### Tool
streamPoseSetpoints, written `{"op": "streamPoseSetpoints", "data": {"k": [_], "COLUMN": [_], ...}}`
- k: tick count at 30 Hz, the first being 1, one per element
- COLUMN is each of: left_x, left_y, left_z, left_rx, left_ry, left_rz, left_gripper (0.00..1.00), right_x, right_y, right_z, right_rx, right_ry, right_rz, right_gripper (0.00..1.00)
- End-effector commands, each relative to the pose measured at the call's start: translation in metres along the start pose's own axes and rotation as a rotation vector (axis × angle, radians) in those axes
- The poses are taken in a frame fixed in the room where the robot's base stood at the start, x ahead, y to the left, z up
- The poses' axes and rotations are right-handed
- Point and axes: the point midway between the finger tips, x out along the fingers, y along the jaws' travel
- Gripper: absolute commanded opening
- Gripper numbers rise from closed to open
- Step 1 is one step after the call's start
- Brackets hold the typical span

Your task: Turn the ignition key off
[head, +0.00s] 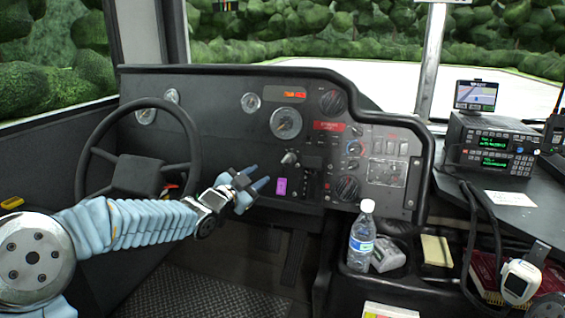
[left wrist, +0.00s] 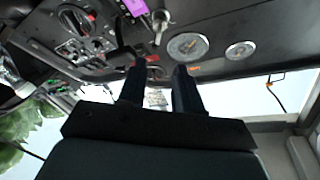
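A small silver key-like knob (head: 289,158) sits on the dark dashboard, below the large round gauge; I take it for the ignition key. It also shows at the top of the left wrist view (left wrist: 160,24). A purple tag (head: 281,187) is just below it, and shows in the left wrist view (left wrist: 135,7). Whether the tag is attached to the key, I cannot tell. My left gripper (head: 258,177) is below and left of the key, apart from it. Its two dark fingers are spread with nothing between them in the left wrist view (left wrist: 160,67). My right gripper is out of view.
The steering wheel (head: 138,160) is left of the gripper, close to my left arm. Knobs and switches (head: 347,188) lie right of the key. A water bottle (head: 362,240) stands in the console tray at lower right. A radio (head: 493,150) sits at far right.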

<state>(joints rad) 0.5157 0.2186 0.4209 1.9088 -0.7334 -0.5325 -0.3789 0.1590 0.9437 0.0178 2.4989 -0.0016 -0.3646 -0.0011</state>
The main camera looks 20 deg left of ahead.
Motion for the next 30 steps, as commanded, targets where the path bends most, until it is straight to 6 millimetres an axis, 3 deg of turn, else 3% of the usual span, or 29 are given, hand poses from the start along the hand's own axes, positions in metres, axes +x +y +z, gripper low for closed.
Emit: {"op": "streamPoseSetpoints", "data": {"k": [12,18,30], "left_x": [0.088,0.12,0.132], "left_y": [0.001,0.002,0.002], "left_z": [-0.001,0.0,0.002], "left_rx": [-0.007,-0.006,-0.004], "left_ry": [-0.001,-0.001,-0.003], "left_rz": [0.004,0.004,0.003], "left_gripper": [0.34,0.34,0.34], "right_x": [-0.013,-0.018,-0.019], "right_y": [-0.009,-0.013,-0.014], "right_z": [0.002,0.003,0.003], "right_rx": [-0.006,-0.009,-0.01], "right_ry": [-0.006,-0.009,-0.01], "right_rz": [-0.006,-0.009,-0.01], "right_gripper": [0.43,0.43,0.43]}}
